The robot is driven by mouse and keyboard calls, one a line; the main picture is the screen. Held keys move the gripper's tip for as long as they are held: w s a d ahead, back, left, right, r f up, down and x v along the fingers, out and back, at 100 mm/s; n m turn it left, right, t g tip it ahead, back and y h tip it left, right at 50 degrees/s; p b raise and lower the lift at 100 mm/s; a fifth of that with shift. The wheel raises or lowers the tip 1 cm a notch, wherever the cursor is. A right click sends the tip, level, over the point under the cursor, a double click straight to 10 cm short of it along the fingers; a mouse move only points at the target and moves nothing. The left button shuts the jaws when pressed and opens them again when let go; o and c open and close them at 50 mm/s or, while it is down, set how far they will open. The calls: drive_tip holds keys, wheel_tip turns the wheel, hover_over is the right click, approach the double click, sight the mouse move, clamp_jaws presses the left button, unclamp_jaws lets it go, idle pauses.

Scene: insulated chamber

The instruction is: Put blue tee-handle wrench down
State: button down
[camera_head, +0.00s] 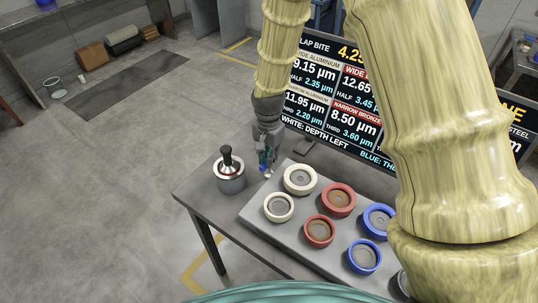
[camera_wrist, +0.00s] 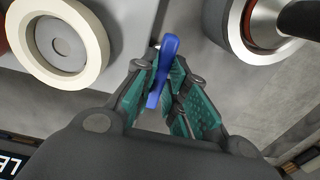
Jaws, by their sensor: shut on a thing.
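My gripper (camera_wrist: 168,88) is shut on the blue tee-handle wrench (camera_wrist: 163,68). In the wrist view the wrench's blue bar stands between the teal finger pads. Its lower part is hidden by the fingers. In the head view my gripper (camera_head: 266,158) hangs over the table, between the metal pot and the grey board, and only a small bit of blue (camera_head: 262,158) shows there. I cannot tell whether the wrench touches the table.
A metal pot with a black-knobbed handle (camera_head: 230,174) stands left on the table (camera_head: 200,192). The grey board (camera_head: 262,222) holds white (camera_head: 300,179), red (camera_head: 338,199) and blue (camera_head: 378,220) rings. A display screen (camera_head: 330,95) stands behind. Bare table shows around the pot.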

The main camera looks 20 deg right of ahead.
drive_tip(key=shift+f, duration=0.2)
drive_tip(key=c, duration=1.5)
unclamp_jaws()
drive_tip(key=shift+s, duration=0.1)
drive_tip(key=shift+o, duration=0.2)
wheel_tip(320, 180, up, 12)
drive_tip(key=b, duration=0.3)
drive_tip(key=shift+b, duration=0.4)
drive_tip(key=shift+r, duration=0.1)
